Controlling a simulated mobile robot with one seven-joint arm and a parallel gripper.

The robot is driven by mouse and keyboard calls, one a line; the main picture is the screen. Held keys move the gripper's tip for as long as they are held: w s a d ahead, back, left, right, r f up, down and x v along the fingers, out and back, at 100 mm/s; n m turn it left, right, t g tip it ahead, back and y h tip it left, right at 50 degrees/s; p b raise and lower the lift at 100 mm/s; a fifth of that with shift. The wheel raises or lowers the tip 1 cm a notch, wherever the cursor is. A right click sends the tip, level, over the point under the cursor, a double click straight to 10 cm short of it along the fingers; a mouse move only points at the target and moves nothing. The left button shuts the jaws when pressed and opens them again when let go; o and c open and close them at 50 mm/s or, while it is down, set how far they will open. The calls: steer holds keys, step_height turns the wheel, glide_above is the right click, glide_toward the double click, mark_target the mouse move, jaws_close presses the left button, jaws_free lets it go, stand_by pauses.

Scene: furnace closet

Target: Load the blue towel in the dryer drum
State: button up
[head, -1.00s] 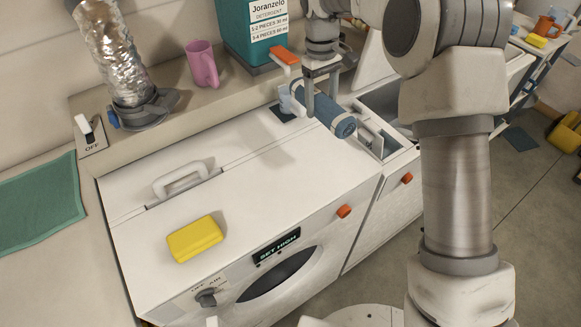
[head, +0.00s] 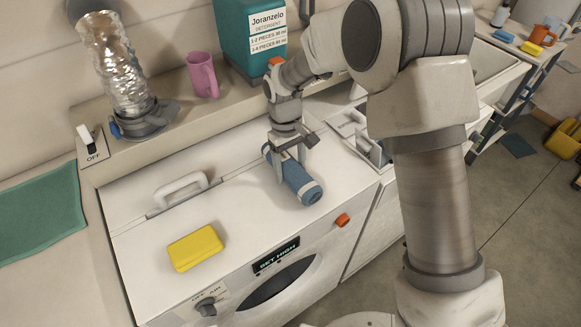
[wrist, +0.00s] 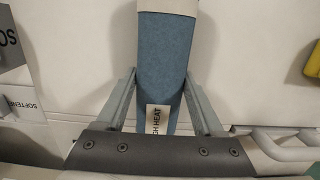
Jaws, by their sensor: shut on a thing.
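The rolled blue towel (head: 302,184) is over the right part of the white dryer top, a light band near its end. My gripper (head: 287,158) is shut on it, one finger on each side. The wrist view shows the towel (wrist: 165,65) running lengthwise between the two fingers (wrist: 163,95), with a "HEAT" label on it. I cannot tell whether the towel touches the top. The dryer (head: 240,215) has a "SET HIGH" display, a knob and a dark oval window in its front. A white handle (head: 181,188) lies on its top. The drum inside is hidden.
A yellow block (head: 196,248) lies on the dryer top. Behind are a pink mug (head: 202,75), a foil duct (head: 113,65), an off switch (head: 88,139) and a teal detergent box (head: 247,40). An open compartment (head: 358,135) is to the right. The front-centre top is clear.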

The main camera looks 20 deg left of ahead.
mark_target(287, 161)
steer(key=shift+f, duration=0.35)
steer(key=shift+f, duration=0.1)
steer(key=o, duration=1.6)
steer(key=shift+c, duration=0.2)
steer(key=r, duration=0.8)
steer(key=w+a+r+b, duration=0.1)
steer(key=r, duration=0.3)
steer(key=shift+r, duration=0.1)
